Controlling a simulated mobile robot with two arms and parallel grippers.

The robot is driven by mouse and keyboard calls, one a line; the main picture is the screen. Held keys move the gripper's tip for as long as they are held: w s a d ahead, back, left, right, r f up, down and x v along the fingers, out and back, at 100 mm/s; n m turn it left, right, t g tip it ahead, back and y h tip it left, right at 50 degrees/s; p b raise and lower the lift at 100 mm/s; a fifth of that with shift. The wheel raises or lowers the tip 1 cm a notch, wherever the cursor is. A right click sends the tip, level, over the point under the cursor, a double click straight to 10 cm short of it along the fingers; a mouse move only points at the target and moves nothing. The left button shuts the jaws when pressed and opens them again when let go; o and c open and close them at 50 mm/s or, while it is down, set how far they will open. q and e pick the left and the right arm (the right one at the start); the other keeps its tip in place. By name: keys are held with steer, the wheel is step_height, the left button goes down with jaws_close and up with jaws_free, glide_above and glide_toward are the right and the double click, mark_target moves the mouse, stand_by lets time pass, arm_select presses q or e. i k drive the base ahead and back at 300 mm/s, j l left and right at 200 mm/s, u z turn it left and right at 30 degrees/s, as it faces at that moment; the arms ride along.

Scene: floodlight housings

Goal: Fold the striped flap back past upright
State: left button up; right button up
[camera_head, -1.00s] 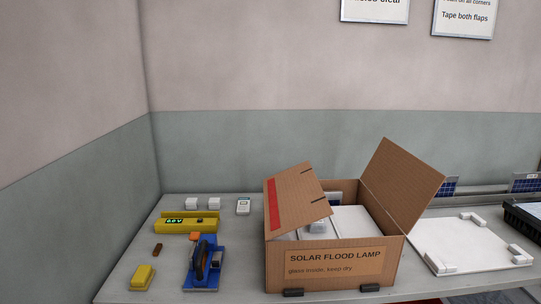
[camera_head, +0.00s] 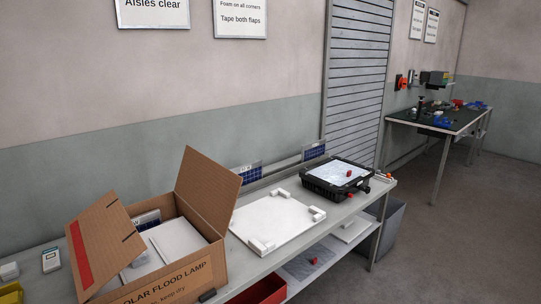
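The cardboard box (camera_head: 166,277) printed "SOLAR FLOOD LAMP" stands open on the bench at the lower left. Its left flap, the striped flap (camera_head: 108,240), has a red stripe along its outer edge and two dark slits. This flap leans inward over the left part of the box opening. The plain flap (camera_head: 208,190) on the right stands up and leans outward. White pieces (camera_head: 176,243) show inside the box. Neither of my grippers is in view.
A white board with corner pieces (camera_head: 275,222) lies right of the box. Beyond it sits a black floodlight housing (camera_head: 336,178) with a red item on it. Small solar panels (camera_head: 314,150) stand behind. A dark table (camera_head: 440,118) stands far right, with open floor between.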

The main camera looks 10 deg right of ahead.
mark_target(103, 240)
steer(key=i+l+u, duration=0.3)
steer(key=u, duration=0.2)
steer(key=i+l+u, duration=0.2)
steer(key=l+u, duration=0.25)
